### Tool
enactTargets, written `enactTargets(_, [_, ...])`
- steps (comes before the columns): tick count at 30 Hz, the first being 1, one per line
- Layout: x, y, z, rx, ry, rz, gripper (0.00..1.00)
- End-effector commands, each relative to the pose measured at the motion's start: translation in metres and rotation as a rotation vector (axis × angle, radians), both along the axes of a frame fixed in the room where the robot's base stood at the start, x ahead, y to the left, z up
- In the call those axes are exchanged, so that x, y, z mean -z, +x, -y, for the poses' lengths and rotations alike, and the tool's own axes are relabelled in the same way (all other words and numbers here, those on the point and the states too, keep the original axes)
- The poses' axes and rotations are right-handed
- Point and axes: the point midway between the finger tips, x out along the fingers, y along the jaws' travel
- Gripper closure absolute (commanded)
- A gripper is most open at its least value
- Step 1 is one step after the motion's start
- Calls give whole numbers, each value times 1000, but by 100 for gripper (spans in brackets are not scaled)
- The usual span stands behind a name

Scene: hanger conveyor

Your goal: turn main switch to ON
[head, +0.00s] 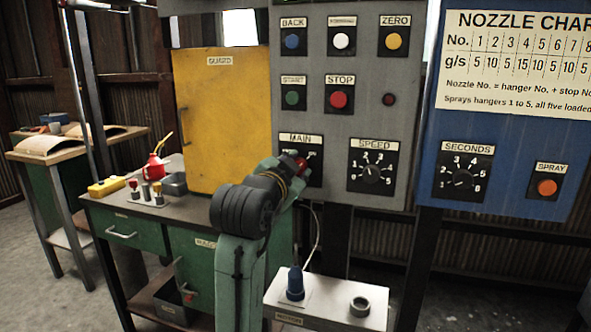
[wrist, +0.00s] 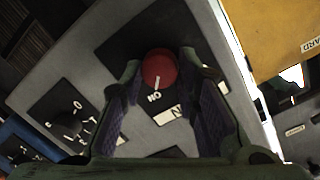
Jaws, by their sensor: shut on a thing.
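The main switch is a red round knob (wrist: 158,66) on a black plate under the MAIN label (head: 300,139). In the wrist view the knob sits between the two fingers of my gripper (wrist: 160,60), which is shut on it. The white line on the knob points at the ON lettering (wrist: 154,96), which appears upside down there. No OFF mark can be made out. In the head view my gripper (head: 290,167) reaches the switch from below and covers most of its plate.
On the grey panel (head: 340,110), the SPEED dial (head: 372,174) is right of the switch and push buttons are above. A yellow guard (head: 222,110) stands to the left. A blue panel (head: 500,130) is at right. A white box (head: 328,301) with a blue plug stands below.

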Motion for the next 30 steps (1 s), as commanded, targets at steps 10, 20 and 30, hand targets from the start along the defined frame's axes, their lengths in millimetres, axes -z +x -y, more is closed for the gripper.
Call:
enactTargets(10, [-1,0,0,0,1,2,70])
enactTargets(20, [0,0,0,1,0,1,51])
enactTargets(30, [-1,-6,-3,-1,-1,2,51])
